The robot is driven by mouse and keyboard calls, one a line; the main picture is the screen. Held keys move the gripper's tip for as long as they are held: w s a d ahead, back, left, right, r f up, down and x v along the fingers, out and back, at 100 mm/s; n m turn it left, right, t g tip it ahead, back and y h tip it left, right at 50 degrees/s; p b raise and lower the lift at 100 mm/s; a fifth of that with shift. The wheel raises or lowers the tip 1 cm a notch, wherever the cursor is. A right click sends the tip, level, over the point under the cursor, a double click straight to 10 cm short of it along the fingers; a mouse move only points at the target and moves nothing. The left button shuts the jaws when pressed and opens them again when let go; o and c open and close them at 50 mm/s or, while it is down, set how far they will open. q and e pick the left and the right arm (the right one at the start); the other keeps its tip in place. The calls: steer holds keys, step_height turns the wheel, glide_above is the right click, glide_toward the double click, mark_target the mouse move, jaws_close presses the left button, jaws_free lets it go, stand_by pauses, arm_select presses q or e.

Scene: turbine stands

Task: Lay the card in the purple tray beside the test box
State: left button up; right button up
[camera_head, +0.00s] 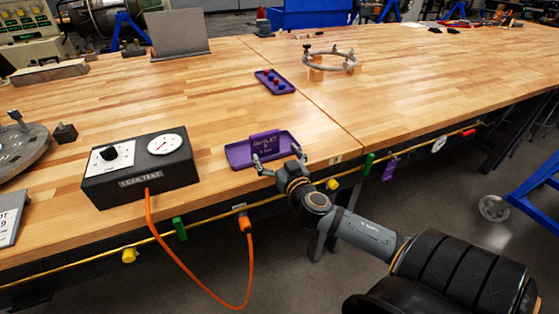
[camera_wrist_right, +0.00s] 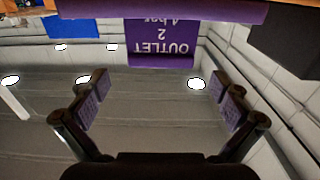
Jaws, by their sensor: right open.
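The purple card (camera_head: 265,143), lettered "OUTLET 2", stands roughly upright in the purple tray (camera_head: 236,157), to the right of the black test box (camera_head: 140,174). In the right wrist view the card (camera_wrist_right: 160,43) shows upside down, below the purple tray's edge (camera_wrist_right: 160,11). My right gripper (camera_head: 276,158) is at the tray's near side. Its fingers are spread wide in the right wrist view (camera_wrist_right: 160,82), with the card beyond the gap and clear space between. The card's lower edge is not clear. My left gripper is out of view.
A smaller purple tray (camera_head: 274,88) with red and blue pieces lies behind. A ring on wooden blocks (camera_head: 330,62) stands further back. An orange cable (camera_head: 190,285) loops below the bench edge. Another purple card (camera_head: 389,170) hangs at the front edge.

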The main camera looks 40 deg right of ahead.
steer(key=v, duration=0.4)
steer(key=shift+s+p, duration=0.15)
steer(key=shift+p, duration=0.25)
